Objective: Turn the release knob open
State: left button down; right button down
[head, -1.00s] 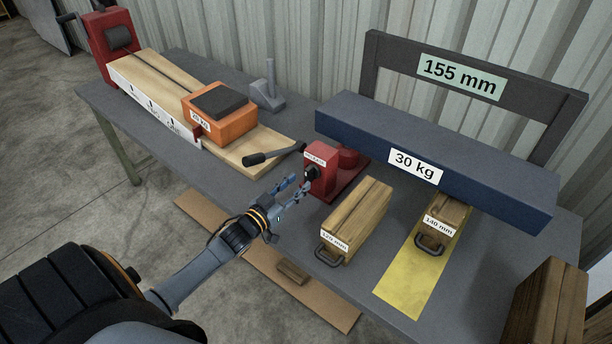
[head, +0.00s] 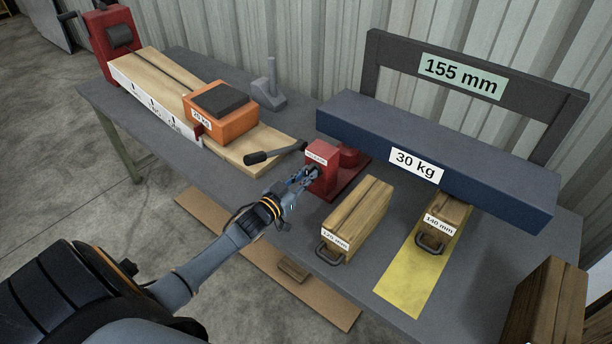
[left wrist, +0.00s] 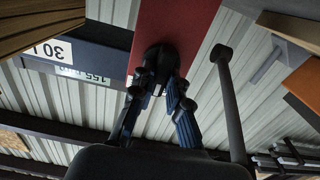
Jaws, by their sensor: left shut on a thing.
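The red jack (head: 323,182) stands on the grey bench, with a white label on its top edge and a black lever (head: 274,155) reaching out to the left. The round black release knob sits on its front face; in the head view my gripper covers it. In the left wrist view the dark knob (left wrist: 157,54) shows against the red body, between my fingertips. My left gripper (head: 307,178) is at the jack's front, shut on the knob; it also shows in the left wrist view (left wrist: 160,84). My right gripper is in neither view.
A blue 30 kg beam (head: 430,160) lies behind and right of the jack. An orange 20 kg weight (head: 232,125) is at left.

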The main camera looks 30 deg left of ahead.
pick_arm(q)
jog(key=shift+m, duration=0.5)
jog(key=m+b, duration=0.1)
jog(key=m, duration=0.4)
jog(key=m+b, duration=0.2)
jog(key=m, duration=0.4)
jog(key=m+b, duration=0.1)
jog(key=m, duration=0.4)
jog(key=shift+d+f+m, duration=0.3)
jog(key=shift+m, duration=0.4)
jog(key=c, duration=1.3)
grip_release()
jog(key=s, duration=0.8)
jog(key=s+a, duration=0.1)
jog(key=s, duration=0.3)
